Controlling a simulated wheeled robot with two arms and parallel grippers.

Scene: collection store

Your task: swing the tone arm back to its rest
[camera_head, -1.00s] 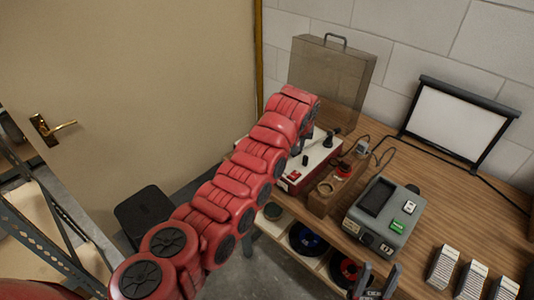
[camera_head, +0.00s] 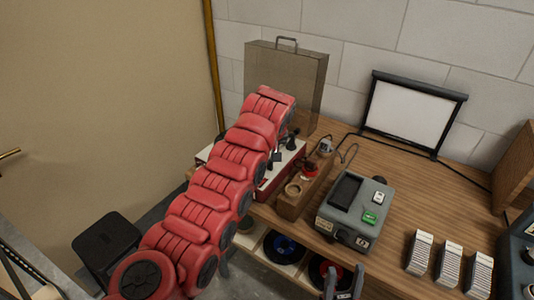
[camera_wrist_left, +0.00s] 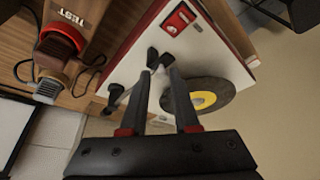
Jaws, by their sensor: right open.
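The record player (camera_head: 289,158) has a white top and red sides; my left arm covers much of it in the head view. In the left wrist view its white deck (camera_wrist_left: 130,72) carries a dark record with a yellow label (camera_wrist_left: 203,100). The thin tone arm (camera_wrist_left: 118,94) lies left of the record, its far end close to my left fingers. My left gripper (camera_wrist_left: 160,66) reaches over the deck with its tips close together. I cannot tell whether they hold the tone arm. My right gripper (camera_head: 344,284) is open and empty at the bottom of the head view.
A wooden block with a red ring (camera_head: 309,172) stands right of the player. A grey device (camera_head: 352,212), slide stacks (camera_head: 449,262) and a white screen (camera_head: 411,109) share the bench. A black stool (camera_head: 106,243) is left, records (camera_head: 283,247) below.

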